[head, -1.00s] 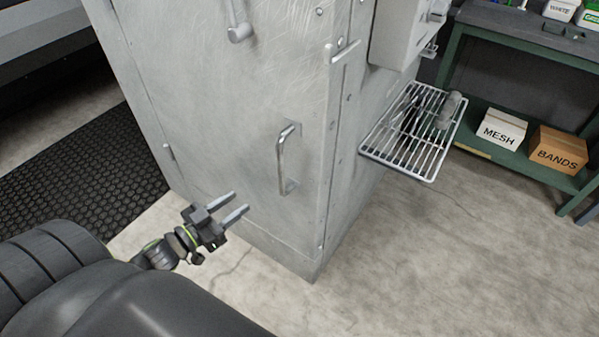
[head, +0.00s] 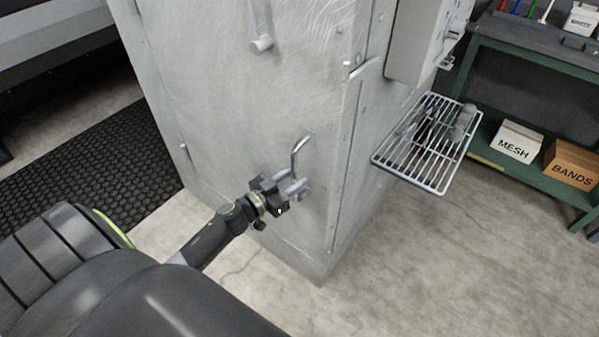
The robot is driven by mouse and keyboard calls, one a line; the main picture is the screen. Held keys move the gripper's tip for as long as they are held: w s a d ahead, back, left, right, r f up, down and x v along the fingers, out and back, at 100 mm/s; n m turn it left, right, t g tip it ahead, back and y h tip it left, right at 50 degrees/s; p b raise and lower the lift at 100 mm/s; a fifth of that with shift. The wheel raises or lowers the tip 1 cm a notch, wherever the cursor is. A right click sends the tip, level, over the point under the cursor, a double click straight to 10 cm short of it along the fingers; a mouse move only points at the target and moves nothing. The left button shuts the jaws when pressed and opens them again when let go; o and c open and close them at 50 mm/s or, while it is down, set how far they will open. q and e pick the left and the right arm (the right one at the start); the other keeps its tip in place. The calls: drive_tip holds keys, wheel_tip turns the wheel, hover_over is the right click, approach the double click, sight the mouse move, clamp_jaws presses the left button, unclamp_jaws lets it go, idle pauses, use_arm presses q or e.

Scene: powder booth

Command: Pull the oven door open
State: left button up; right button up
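The oven door (head: 225,110) is a scratched grey metal panel on the front of the tall oven, and it looks closed. Its bar handle (head: 295,155) stands upright near the door's right edge. My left gripper (head: 296,180) is at the lower part of this handle. Its two fingers are still apart and point toward the door, with the handle bar at or between their tips. Whether they touch the bar is hard to tell. My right gripper is not in view.
A wire rack shelf (head: 440,175) juts from the oven's right side, with dark and grey items on it. A green bench (head: 555,55) with boxes marked MESH (head: 515,142) and BANDS (head: 572,165) stands at right. A black mat (head: 95,165) lies left. The floor in front is clear.

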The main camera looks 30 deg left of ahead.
use_arm(q)
drive_tip(key=shift+x, duration=1.15)
clamp_jaws()
